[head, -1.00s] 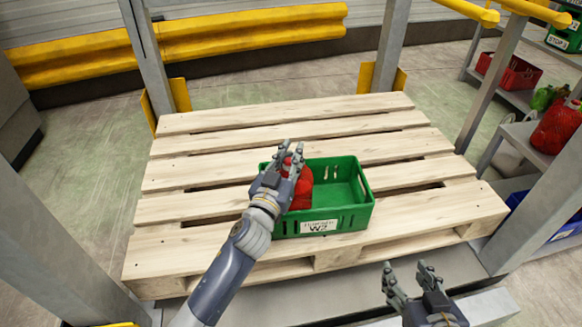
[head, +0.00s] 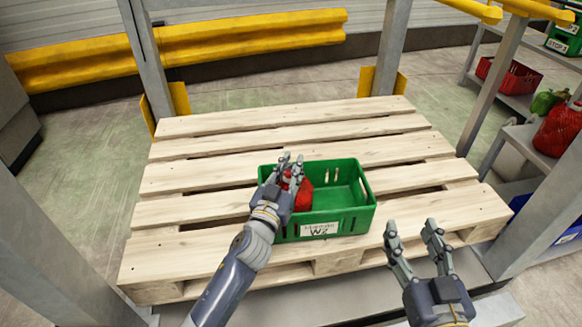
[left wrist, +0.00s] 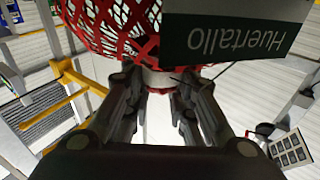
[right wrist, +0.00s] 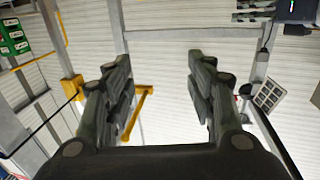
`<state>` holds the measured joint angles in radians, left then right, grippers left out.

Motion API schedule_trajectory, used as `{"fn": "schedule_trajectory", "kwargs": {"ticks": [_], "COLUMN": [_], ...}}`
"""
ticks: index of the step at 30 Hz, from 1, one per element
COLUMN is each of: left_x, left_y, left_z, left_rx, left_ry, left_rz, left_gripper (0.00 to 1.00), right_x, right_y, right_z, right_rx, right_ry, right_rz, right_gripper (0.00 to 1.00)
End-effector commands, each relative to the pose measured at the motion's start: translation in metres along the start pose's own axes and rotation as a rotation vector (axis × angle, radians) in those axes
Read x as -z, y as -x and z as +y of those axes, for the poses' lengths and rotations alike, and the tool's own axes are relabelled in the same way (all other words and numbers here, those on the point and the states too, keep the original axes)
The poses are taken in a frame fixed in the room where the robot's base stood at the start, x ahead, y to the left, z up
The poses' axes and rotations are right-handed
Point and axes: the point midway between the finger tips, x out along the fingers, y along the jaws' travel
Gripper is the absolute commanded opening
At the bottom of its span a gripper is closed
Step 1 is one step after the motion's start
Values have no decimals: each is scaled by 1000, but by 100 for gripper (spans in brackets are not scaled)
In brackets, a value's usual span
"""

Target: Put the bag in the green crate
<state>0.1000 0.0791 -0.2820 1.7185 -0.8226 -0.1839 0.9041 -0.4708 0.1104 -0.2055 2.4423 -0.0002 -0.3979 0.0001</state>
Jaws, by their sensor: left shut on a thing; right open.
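The red net bag (head: 304,196) is in the left part of the green crate (head: 355,222), partly hidden behind my left gripper. My left gripper (head: 291,168) is over the crate's left end, shut on the bag. In the left wrist view the fingers (left wrist: 157,85) close at the neck of the red net bag (left wrist: 105,28), beside a dark label reading "Huertallo". Whether the bag touches the crate floor is hidden. The right part of the crate is empty. My right gripper (head: 413,232) is open and empty, right of the crate at the pallet's front edge; it also shows open in the right wrist view (right wrist: 160,90).
The crate stands on a wooden pallet (head: 215,175) with bare boards around it. Grey posts (head: 391,45) and a yellow rail (head: 240,38) stand behind. At the right, shelves hold a red crate (head: 509,75), another red net bag (head: 558,130) and a blue crate (head: 560,225).

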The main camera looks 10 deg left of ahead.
Motion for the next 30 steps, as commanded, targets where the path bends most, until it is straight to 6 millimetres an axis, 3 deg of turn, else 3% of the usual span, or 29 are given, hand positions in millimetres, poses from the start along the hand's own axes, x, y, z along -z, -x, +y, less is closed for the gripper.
{"fn": "schedule_trajectory", "kwargs": {"ticks": [2,3,6,20,30], "left_x": [1,-1,-1,1,0], "left_y": [0,0,0,2,64], "left_z": [0,0,0,0,0], "left_rx": [-1,0,0,0,1], "left_ry": [0,0,0,1,3], "left_rz": [4,0,-1,-2,-4], "left_gripper": [0,26,47,47,47], "right_x": [2,3,3,-1,-35], "right_y": [0,0,0,0,8], "right_z": [0,0,-1,0,5], "right_rx": [1,1,1,0,-11], "right_ry": [0,0,0,0,2], "right_rz": [12,13,12,-14,-180], "right_gripper": [51,51,51,51,51]}}
